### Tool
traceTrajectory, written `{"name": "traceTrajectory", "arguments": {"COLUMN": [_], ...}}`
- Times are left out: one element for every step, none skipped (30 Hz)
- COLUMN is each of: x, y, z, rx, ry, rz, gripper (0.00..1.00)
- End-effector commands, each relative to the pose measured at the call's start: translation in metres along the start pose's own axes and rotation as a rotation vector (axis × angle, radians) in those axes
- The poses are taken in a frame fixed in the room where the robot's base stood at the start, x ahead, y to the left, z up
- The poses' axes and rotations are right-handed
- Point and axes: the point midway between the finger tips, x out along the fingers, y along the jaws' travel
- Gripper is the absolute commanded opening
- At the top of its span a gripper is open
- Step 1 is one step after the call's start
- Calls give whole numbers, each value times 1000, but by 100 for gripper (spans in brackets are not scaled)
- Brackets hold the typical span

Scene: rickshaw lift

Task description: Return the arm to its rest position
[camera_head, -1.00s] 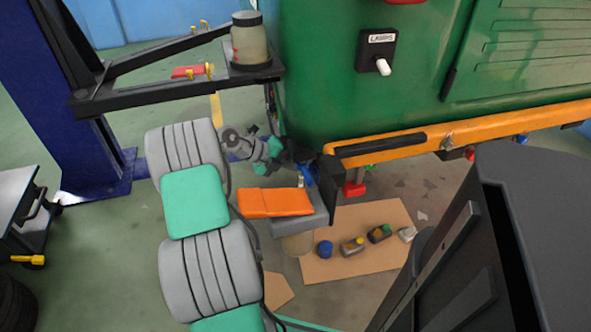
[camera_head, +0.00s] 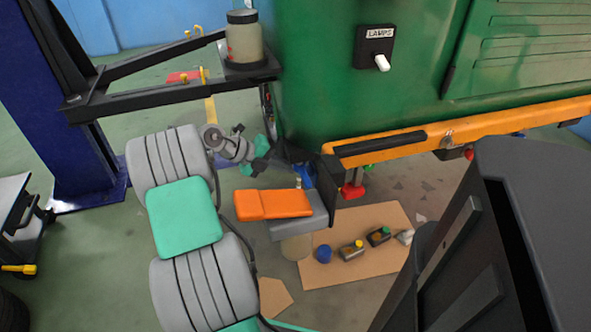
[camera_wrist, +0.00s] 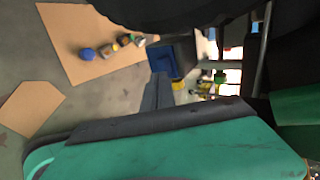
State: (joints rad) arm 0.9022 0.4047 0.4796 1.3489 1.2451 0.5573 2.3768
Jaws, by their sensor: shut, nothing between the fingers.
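My arm, with grey ribbed joints and teal covers, rises along the left-centre of the head view. Its end bends right towards the lower corner of the green vehicle body (camera_head: 330,90). My gripper (camera_wrist: 160,92) shows in the wrist view as dark fingers close together, with nothing seen between them. In the head view the wrist end is small and dark against the vehicle's corner, so its fingers are hard to make out. A teal cover of mine fills the bottom of the wrist view.
A black lift arm (camera_head: 180,95) carrying a jar (camera_head: 245,38) reaches in above my arm, from a blue post (camera_head: 90,165). An orange pad (camera_head: 272,204) lies right of my arm. Cardboard (camera_head: 335,275) holds several bottles. A dark cart (camera_head: 25,215) stands left.

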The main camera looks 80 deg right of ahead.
Motion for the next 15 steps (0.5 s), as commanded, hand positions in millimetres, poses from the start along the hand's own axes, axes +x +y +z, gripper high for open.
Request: {"name": "traceTrajectory", "arguments": {"x": [-15, -25, -36, -45, -53, -63, -70, -77, -84, -89, -92, -96, -98, -99, -100], "y": [2, 1, 2, 3, 4, 6, 6, 7, 8, 8, 9, 10, 10, 10, 11], "z": [2, 1, 2, 1, 1, 1, 1, 1, 1, 1, 1, 0, 0, 0, 0], "rx": [0, 0, 0, 0, -1, -3, -3, -2, -1, -2, -3, -2, -1, -1, -1], "ry": [-6, -5, -5, -5, -5, -5, -4, -5, -5, -4, -4, -3, -2, -2, -1], "rz": [1, 1, 1, 2, 2, 2, 2, 2, 2, 2, 3, 3, 2, 2, 2], "gripper": [0, 0, 0, 0, 0, 0, 0, 0, 0, 0, 0, 0, 0, 0, 0]}}
